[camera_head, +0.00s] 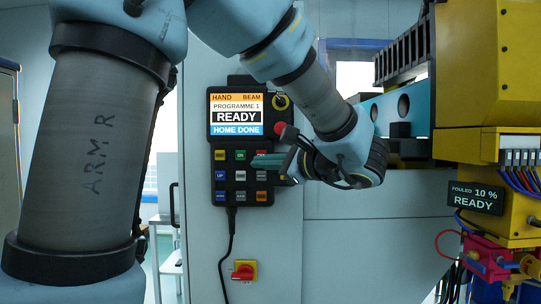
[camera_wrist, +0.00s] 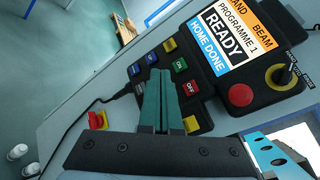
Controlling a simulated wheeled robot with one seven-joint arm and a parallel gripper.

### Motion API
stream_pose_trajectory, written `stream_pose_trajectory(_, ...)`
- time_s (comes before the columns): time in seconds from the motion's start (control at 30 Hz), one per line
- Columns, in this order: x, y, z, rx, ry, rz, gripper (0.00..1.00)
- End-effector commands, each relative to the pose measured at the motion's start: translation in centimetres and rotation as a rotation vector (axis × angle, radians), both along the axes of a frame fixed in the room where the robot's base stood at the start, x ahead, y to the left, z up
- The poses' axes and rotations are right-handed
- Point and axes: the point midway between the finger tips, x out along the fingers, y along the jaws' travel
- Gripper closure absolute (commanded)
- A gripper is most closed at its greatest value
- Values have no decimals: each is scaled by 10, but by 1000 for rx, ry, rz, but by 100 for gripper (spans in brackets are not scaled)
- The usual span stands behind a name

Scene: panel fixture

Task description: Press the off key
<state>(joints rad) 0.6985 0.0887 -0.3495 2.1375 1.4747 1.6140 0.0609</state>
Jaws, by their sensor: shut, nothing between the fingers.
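The pendant (camera_head: 241,203) hangs on the grey panel, with a lit screen above rows of keys. The red off key (camera_wrist: 191,88) shows clearly in the wrist view, right of my fingers, with the green on key (camera_wrist: 180,65) next to it. In the head view the off key (camera_head: 261,153) is at the right of the top row, just above my fingers. My gripper (camera_wrist: 161,72) is shut and empty, its teal fingers over the keypad, left of the off key in the wrist view. It also shows in the head view (camera_head: 253,164). I cannot tell whether the fingertips touch any key.
A red mushroom button (camera_wrist: 240,95) and a yellow-ringed switch (camera_wrist: 285,76) sit beside the screen (camera_head: 236,114), which reads READY. A red and yellow switch (camera_head: 244,270) is lower on the panel. Yellow machinery (camera_head: 485,60) stands at the right.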

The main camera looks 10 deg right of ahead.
Motion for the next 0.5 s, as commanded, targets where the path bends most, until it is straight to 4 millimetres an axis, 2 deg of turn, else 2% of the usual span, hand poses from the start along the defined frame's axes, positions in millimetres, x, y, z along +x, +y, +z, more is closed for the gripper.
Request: stream_pose_trajectory(0.5, 4, -3, 3, 5, -9, -5, 100)
